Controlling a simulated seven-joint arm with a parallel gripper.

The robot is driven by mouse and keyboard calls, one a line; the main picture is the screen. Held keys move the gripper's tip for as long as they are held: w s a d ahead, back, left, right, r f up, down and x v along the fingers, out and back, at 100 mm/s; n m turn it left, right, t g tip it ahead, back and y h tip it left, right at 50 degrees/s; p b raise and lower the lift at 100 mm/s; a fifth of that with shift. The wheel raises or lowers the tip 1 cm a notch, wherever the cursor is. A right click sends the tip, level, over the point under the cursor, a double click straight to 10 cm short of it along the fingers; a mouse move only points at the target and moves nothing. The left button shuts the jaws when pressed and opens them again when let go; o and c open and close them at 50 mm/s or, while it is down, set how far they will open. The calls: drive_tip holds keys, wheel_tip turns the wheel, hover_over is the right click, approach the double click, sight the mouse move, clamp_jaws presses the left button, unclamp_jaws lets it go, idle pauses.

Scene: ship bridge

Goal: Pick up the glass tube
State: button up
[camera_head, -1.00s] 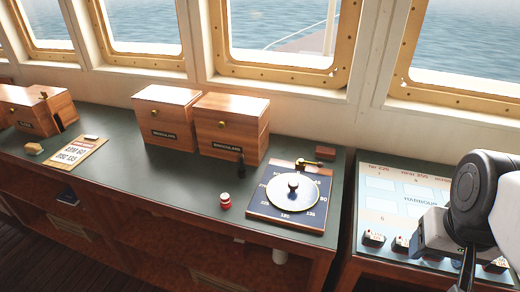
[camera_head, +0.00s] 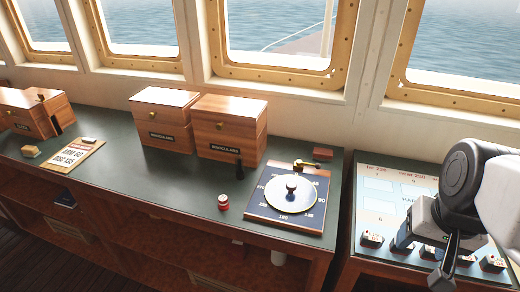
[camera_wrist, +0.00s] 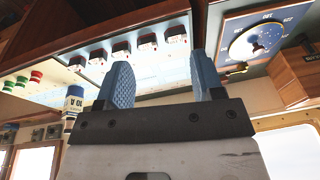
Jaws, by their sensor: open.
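My gripper (camera_wrist: 160,78) is open and empty in the wrist view, with its two blue ribbed fingers apart. I cannot make out a clear glass tube in either view. A small white and blue cylinder (camera_wrist: 75,102) marked "10 A" stands left of the fingers in the wrist view, apart from them. I cannot tell whether it is glass.
Two wooden boxes (camera_head: 228,128) stand at the back of the counter. A round dial (camera_head: 291,193) on a blue plate lies right of them. Several switches (camera_head: 425,252) line the front of the right panel (camera_head: 385,195). The counter's middle front is mostly clear.

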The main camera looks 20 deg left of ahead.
drive_tip(key=w+a+f+m+g+y, duration=0.2)
drive_tip(key=w+a+m+y, duration=0.2)
drive_tip(key=w+a, duration=0.55)
drive_tip(key=m+y, duration=0.9)
drive_tip(key=m, duration=0.4)
approach(239, 166)
drive_tip(key=a+f, duration=0.1)
drive_tip(key=w+a+f, duration=0.1)
drive_tip(key=shift+w+a+f+g, duration=0.15)
drive_tip(key=shift+w+a+g, duration=0.15)
drive_tip(key=shift+w, duration=0.05)
drive_tip(key=shift+x, duration=1.3)
drive_tip(key=shift+a+f, duration=0.1)
drive_tip(key=shift+x, duration=2.45)
